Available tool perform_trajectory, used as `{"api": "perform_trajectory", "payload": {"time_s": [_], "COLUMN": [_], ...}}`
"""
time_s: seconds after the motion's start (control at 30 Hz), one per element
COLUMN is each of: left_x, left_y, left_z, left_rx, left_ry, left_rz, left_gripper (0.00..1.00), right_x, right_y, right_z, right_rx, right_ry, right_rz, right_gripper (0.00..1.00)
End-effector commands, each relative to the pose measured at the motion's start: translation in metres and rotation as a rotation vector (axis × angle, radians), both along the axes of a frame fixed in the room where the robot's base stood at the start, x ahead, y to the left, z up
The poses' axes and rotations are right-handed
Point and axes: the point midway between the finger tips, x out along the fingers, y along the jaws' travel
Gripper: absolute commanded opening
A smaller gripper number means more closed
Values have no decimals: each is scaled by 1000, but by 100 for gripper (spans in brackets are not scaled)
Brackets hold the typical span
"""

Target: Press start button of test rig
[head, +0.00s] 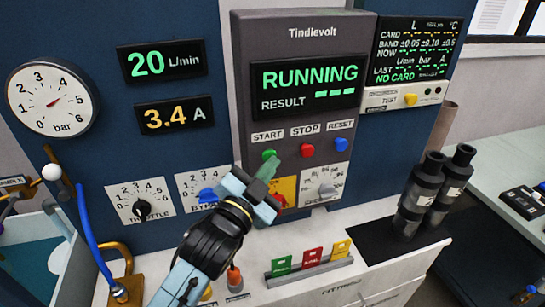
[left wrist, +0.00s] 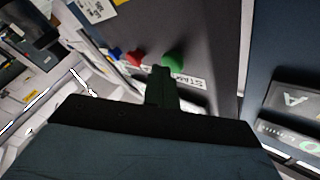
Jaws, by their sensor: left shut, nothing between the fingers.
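The test rig is a grey panel (head: 305,50) marked Tindlevolt. Its screen (head: 308,86) reads RUNNING in green, with dashes beside RESULT. The green start button (head: 269,154) sits under the START label; it also shows in the left wrist view (left wrist: 173,61). My left gripper (head: 265,169) is shut and empty, its greenish fingertips just below the start button. In the left wrist view the shut fingers (left wrist: 160,85) point at the panel close to the button. I cannot tell whether they touch it. My right gripper is not in view.
The red stop button (head: 307,150) and blue reset button (head: 341,144) are right of start. Below are a yellow-backed switch plate (head: 284,188) and a dial (head: 325,190). Dark cylinders (head: 420,195) stand on a black mat at right. Coloured cards (head: 312,257) stand in front.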

Motion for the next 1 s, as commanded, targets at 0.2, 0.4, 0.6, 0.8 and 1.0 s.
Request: {"api": "perform_trajectory", "payload": {"time_s": [0.2,0.4,0.6,0.8,1.0], "left_x": [-23,-42,-49,-49,-49], "left_y": [-7,-14,-17,-17,-17], "left_z": [-1,-1,-1,-2,-1], "left_rx": [-1,-2,-1,-1,-2], "left_ry": [7,7,5,5,4], "left_rz": [-1,-4,-4,-4,-5], "left_gripper": [0,0,0,0,0], "right_x": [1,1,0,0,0], "right_y": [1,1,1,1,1], "right_z": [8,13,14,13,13], "right_rx": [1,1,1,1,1], "right_ry": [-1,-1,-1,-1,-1], "right_rz": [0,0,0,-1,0], "right_gripper": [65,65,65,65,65]}}
